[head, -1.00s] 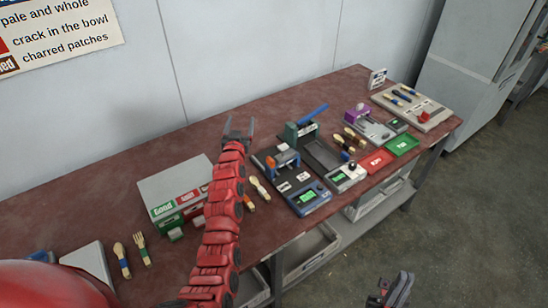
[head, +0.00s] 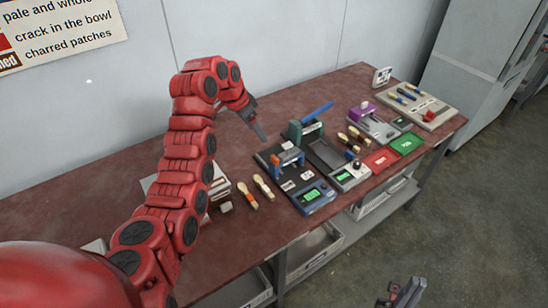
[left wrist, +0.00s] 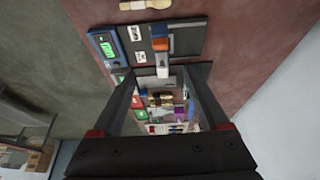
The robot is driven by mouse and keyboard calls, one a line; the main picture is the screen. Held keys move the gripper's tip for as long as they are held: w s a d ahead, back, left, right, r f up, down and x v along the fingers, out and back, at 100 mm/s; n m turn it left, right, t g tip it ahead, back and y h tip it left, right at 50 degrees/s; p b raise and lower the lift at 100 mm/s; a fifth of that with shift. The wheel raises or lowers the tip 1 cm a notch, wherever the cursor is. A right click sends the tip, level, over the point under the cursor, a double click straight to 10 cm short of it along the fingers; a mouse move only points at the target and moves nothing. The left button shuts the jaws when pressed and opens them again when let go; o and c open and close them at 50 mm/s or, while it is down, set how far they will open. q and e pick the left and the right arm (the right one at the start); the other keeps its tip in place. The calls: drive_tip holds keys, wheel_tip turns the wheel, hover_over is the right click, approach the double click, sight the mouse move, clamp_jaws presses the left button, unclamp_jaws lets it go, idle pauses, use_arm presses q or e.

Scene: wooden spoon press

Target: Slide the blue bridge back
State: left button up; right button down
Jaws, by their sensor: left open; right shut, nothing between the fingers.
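In the left wrist view the bridge (left wrist: 159,32) shows as a blue piece beside an orange one, beyond the fingertips. My left gripper (head: 261,133) is open and empty, pointing down above the bench, just behind and left of the plate. It also shows in the left wrist view (left wrist: 164,70), apart from the bridge. My right gripper (head: 402,293) is shut and empty, low over the floor in front of the bench.
A green press with a blue lever (head: 317,113) stands right behind the bridge. A grey tray (head: 325,154), a purple fixture (head: 364,112), a red tray (head: 381,159) and a green tray (head: 406,144) lie to the right. Wooden spoons (head: 263,187) lie at the left. Bare bench lies behind.

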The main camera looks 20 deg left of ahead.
use_arm(q)
drive_tip(key=b, duration=0.5)
approach(274, 158)
drive_tip(key=p+x, duration=0.1)
drive_tip(key=x, duration=0.6)
drive_tip(key=shift+w+f+p, duration=0.1)
drive_tip(key=shift+f+p, duration=0.15)
drive_tip(key=shift+p, duration=0.15)
drive_tip(key=shift+x, duration=0.85)
clamp_jaws()
